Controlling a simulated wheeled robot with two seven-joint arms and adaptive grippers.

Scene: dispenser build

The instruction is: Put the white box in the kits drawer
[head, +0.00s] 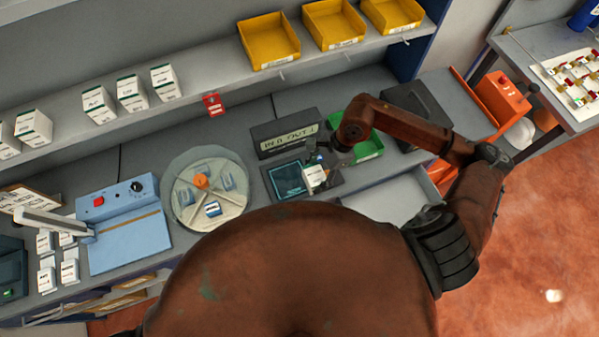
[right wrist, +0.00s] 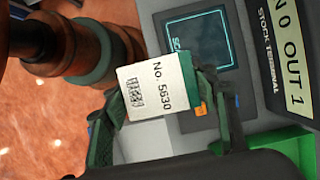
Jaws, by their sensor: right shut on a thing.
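The white box (head: 314,177) has a green edge and is held in my right gripper (head: 320,160), just in front of the stock terminal screen. In the right wrist view the white box (right wrist: 154,90) shows a barcode and "No. 5630" between the two fingers of my right gripper (right wrist: 160,108). A pale grey open drawer (head: 385,203) sticks out below the counter to the right of the box. I see no label on it, so I cannot tell whether it is the kits drawer. My body covers part of it. My left gripper is not in view.
The stock terminal (head: 287,141) reads "IN 0 OUT 1". A green bin (head: 370,146) stands beside it. A round divided tray (head: 183,205) and a blue sealer-like device (head: 125,230) are to the left. Several white boxes (head: 132,93) and yellow bins (head: 268,40) line the shelf.

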